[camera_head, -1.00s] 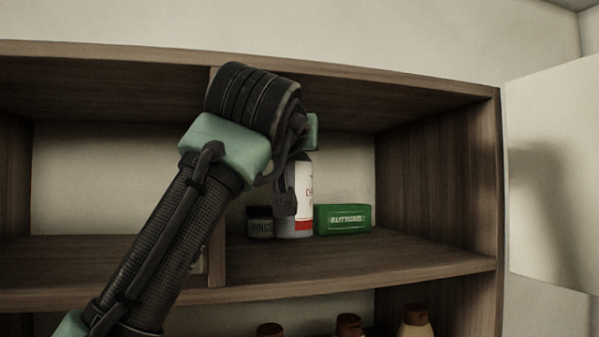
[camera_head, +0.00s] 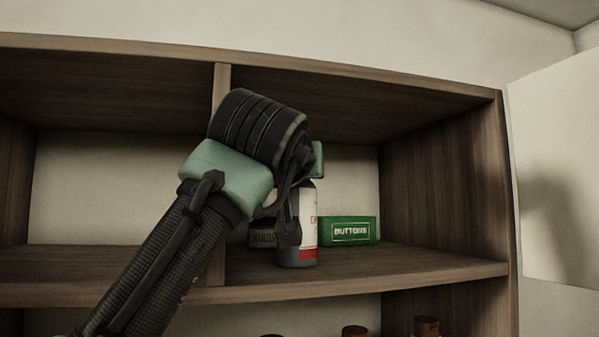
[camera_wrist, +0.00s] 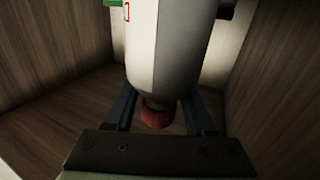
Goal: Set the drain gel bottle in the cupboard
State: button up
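The drain gel bottle (camera_head: 309,222) is white with a red band and a grey base, and stands upright in the cupboard's right compartment. In the wrist view the white bottle (camera_wrist: 168,45) and its red cap (camera_wrist: 157,116) lie between two blue fingers. My gripper (camera_head: 297,212) is shut on the bottle, with one dark finger across its front; the far finger is mostly hidden. It also shows in the wrist view (camera_wrist: 160,106). The bottle's base is over the cupboard (camera_head: 420,268) shelf, near its front; I cannot tell whether it touches.
A green buttons box (camera_head: 349,231) stands right of and behind the bottle. A dark rings jar (camera_head: 262,236) stands behind it on the left, partly covered. A divider (camera_head: 221,82) is to the left. Shelf room is free on the right. Brown-capped bottles (camera_head: 426,327) stand below.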

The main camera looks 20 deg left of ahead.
jog(key=shift+o, duration=0.6)
jog(key=s+d+b, duration=0.2)
jog(key=s+b, duration=0.4)
jog(key=s, duration=0.6)
jog(key=d+f+m+t+h, duration=0.3)
jog(key=d+f+t+h, duration=0.25)
jog(key=d, duration=0.55)
jog(key=s+d+f+t+y, duration=0.1)
jog(key=s+d+f+t, duration=0.3)
jog(key=s+f, duration=0.4)
jog(key=s, duration=0.3)
jog(key=shift+d+n+y, duration=0.3)
jog(key=shift+n+y, duration=0.05)
jog(key=shift+n, duration=0.05)
